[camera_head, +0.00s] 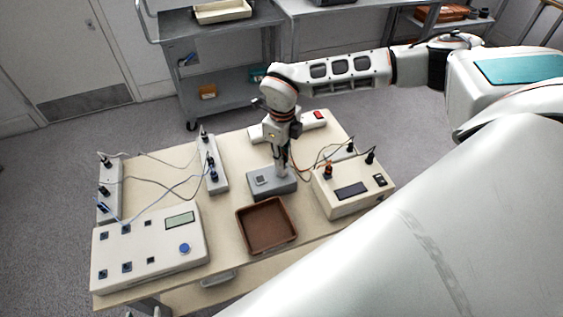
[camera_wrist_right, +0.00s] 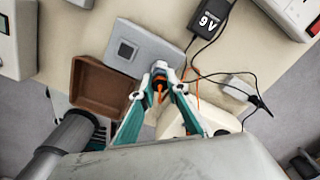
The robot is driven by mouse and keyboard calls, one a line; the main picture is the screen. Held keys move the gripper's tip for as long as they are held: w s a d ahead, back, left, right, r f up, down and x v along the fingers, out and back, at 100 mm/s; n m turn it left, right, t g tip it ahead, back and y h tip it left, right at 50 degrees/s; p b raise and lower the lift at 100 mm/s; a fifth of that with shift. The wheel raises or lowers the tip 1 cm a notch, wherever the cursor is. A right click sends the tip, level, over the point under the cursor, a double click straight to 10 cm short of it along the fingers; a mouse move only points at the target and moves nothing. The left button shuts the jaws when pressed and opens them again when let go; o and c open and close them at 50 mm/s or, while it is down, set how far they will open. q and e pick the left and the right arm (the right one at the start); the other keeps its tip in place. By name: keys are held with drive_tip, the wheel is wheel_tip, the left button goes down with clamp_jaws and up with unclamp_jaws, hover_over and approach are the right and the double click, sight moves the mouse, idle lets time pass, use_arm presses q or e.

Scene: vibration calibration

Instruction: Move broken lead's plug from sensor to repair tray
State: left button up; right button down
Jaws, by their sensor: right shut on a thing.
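My right gripper (camera_head: 283,172) points down over the right end of a grey block with a square on top (camera_head: 262,184). In the right wrist view the gripper (camera_wrist_right: 160,84) is shut on a small plug with orange showing (camera_wrist_right: 160,93). The fingers hide most of the plug, and I cannot tell whether it is seated or clear of the block. An orange lead runs from near the gripper toward an orange plug (camera_head: 328,171) on the cream instrument. The brown tray (camera_head: 240,219) is empty, just in front of the block. My left gripper is not in view.
The cream instrument (camera_head: 350,203) stands right of the block. A large console (camera_head: 150,253) and a socket strip (camera_head: 213,165) with leads stand left. The space over the tray is clear.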

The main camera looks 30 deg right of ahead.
drive_tip(key=shift+r, duration=0.9)
idle(1.3)
drive_tip(key=shift+r, duration=1.65)
